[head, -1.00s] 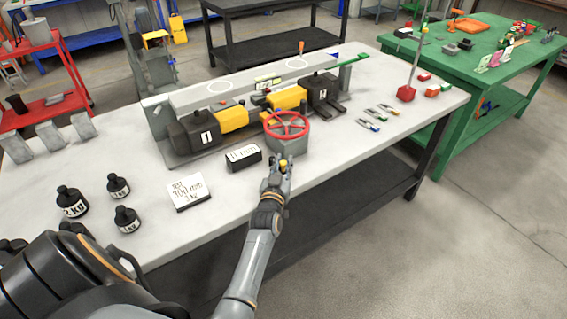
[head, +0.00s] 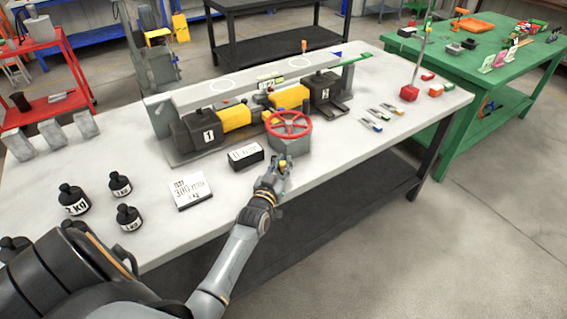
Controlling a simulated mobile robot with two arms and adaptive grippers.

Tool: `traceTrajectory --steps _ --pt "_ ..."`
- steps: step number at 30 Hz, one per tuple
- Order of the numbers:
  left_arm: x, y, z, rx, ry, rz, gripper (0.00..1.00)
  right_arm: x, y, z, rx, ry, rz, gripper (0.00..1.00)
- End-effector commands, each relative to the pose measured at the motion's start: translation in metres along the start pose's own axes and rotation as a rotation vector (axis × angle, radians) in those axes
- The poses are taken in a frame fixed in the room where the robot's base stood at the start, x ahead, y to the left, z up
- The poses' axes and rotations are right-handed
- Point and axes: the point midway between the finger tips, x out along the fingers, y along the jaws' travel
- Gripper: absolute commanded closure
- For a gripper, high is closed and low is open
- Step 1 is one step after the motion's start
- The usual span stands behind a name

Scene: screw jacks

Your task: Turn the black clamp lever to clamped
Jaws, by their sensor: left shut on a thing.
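My left gripper (head: 272,178) is at the front edge of the white-topped bench, just in front of the grey block (head: 291,147) that carries the red handwheel (head: 288,124). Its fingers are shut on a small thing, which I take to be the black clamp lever. The lever itself is too small and too covered by the fingers to make out, so its angle cannot be told. A small yellow spot shows at the fingertips. My right gripper is not in view.
Behind the wheel stand black-and-yellow jacks 1 (head: 203,130) and 2 (head: 323,93) under a long grey beam (head: 240,90). A black labelled block (head: 246,155), a white plate (head: 190,191) and black weights (head: 74,200) lie left of my gripper.

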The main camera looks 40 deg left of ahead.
Motion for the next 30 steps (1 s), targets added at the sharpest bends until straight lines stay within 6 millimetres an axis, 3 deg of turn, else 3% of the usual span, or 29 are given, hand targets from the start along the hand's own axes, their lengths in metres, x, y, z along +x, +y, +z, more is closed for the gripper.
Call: traceTrajectory --steps 1,2,5,17,30 --pt "-0.001 0.0 0.003 0.001 -0.005 0.0 1.0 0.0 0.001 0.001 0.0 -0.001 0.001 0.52" --pt "-0.001 0.0 0.003 0.0 -0.006 0.0 0.75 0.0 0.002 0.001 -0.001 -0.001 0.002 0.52" --pt "-0.001 0.001 0.003 0.0 -0.005 0.0 0.57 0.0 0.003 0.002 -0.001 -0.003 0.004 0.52" --pt "-0.007 0.001 0.003 -0.001 -0.005 0.001 0.57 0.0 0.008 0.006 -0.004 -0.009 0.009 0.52" --pt "-0.09 0.001 0.003 0.0 -0.007 0.0 0.57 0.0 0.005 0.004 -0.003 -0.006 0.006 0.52"
